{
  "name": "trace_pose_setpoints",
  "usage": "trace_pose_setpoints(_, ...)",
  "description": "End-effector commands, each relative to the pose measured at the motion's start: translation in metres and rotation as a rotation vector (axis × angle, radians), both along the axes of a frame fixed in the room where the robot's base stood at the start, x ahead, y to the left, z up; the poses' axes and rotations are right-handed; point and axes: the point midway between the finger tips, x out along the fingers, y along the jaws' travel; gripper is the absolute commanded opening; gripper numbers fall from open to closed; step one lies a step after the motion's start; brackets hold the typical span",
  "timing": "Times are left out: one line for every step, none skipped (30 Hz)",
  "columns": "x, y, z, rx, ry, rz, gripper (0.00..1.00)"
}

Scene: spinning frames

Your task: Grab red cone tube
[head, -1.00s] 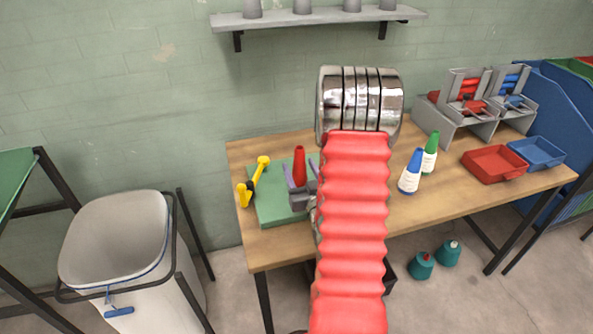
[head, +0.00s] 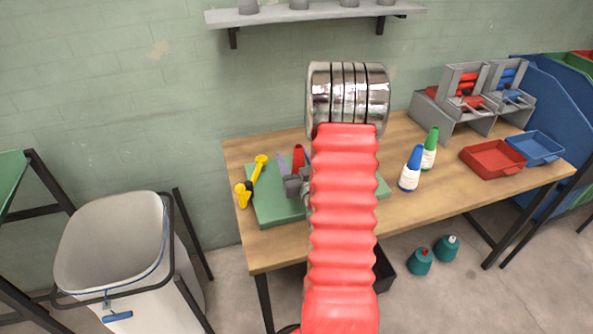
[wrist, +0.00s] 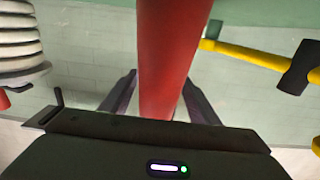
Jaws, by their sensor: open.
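The red cone tube (head: 298,158) stands upright over the green mat (head: 270,208) on the wooden table. In the head view its lower part is hidden by my gripper (head: 295,174). In the wrist view the tube (wrist: 165,40) rises between the two dark fingers of my gripper (wrist: 160,80). The fingers are apart, with a visible gap on each side of the tube. The tube's base is out of sight in the wrist view.
A yellow tool (head: 252,182) with dark parts lies at the mat's left; it also shows in the wrist view (wrist: 245,54). Blue-capped (head: 411,170) and green-capped (head: 430,150) bottles stand right of my arm. Red (head: 492,158) and blue (head: 535,148) trays are farther right.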

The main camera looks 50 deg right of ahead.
Motion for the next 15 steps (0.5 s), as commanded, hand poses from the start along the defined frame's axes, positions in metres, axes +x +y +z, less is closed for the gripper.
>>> trace_pose_setpoints(-0.0010, -0.0008, -0.0001, 0.000, 0.000, -0.002, 0.55)
trace_pose_setpoints(-0.0015, -0.0013, -0.0001, 0.000, 0.000, -0.003, 0.55)
trace_pose_setpoints(-0.0021, -0.0017, -0.0001, 0.000, 0.000, -0.005, 0.55)
trace_pose_setpoints(-0.0024, -0.0021, -0.0001, 0.000, 0.000, -0.006, 0.55)
trace_pose_setpoints(-0.0027, -0.0023, -0.0001, 0.000, 0.000, -0.006, 0.55)
trace_pose_setpoints(-0.0030, -0.0026, -0.0001, 0.000, 0.000, -0.007, 0.55)
trace_pose_setpoints(-0.0032, -0.0027, -0.0001, 0.000, 0.000, -0.007, 0.55)
trace_pose_setpoints(-0.0033, -0.0029, -0.0001, 0.000, 0.000, -0.008, 0.55)
trace_pose_setpoints(-0.0034, -0.0030, -0.0001, 0.000, 0.000, -0.008, 0.55)
trace_pose_setpoints(-0.0035, -0.0031, -0.0001, 0.000, 0.000, -0.008, 0.55)
trace_pose_setpoints(-0.0036, -0.0032, -0.0001, 0.000, 0.000, -0.008, 0.55)
trace_pose_setpoints(-0.0037, -0.0032, -0.0001, 0.000, 0.000, -0.009, 0.55)
trace_pose_setpoints(-0.0037, -0.0033, -0.0001, 0.000, 0.000, -0.009, 0.54)
trace_pose_setpoints(-0.0037, -0.0033, -0.0001, 0.000, 0.000, -0.009, 0.52)
trace_pose_setpoints(-0.0038, -0.0034, -0.0001, 0.000, 0.000, -0.009, 0.49)
